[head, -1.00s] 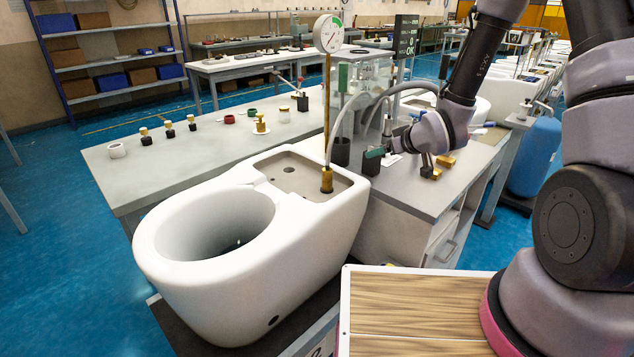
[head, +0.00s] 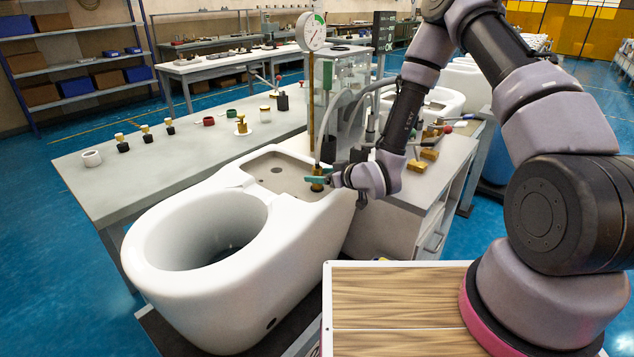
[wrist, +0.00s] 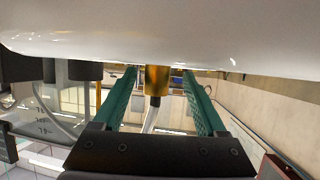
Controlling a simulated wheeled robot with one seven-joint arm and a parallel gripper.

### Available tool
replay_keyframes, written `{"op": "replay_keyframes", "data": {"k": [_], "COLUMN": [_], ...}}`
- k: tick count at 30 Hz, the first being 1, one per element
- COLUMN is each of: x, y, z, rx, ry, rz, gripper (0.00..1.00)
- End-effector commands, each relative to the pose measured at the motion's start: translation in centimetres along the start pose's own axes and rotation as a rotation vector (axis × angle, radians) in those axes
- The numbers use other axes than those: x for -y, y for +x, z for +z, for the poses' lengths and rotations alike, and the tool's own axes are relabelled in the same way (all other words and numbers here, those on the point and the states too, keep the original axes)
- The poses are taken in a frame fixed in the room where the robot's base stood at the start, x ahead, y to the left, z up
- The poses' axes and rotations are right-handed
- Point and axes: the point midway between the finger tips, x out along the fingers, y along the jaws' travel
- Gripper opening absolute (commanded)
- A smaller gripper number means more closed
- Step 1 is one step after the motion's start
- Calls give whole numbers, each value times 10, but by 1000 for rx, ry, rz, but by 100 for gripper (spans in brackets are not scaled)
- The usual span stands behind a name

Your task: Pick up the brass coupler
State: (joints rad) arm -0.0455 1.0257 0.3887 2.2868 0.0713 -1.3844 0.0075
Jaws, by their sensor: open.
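The brass coupler (head: 317,187) stands on the recessed rear deck of the white toilet (head: 165,288), with a hose running up from it. In the head view my gripper (head: 318,181) reaches in from the right, level with the coupler, and a green finger partly hides it. In the wrist view the coupler (wrist: 157,80) lies between the two green fingers of my gripper (wrist: 159,76). A gap shows on both sides, so the fingers are open around it and not closed on it. The white toilet surface (wrist: 160,35) fills the top of that view.
A round gauge (head: 311,32) on a brass rod rises beside the coupler. A clear-walled apparatus (head: 347,85) stands just behind. The grey bench (head: 190,150) at left holds small fittings. Brass blocks (head: 430,154) lie on the side table at right.

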Motion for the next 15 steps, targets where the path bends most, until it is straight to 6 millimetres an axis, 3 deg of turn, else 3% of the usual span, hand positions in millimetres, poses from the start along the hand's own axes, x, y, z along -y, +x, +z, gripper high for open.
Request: {"op": "replay_keyframes", "data": {"k": [9, 15], "x": [-3, -3], "y": [43, 47], "z": [-9, -9], "rx": [-1, 0], "ry": [-1, 0], "rz": [-1, 0], "gripper": [74, 74]}}
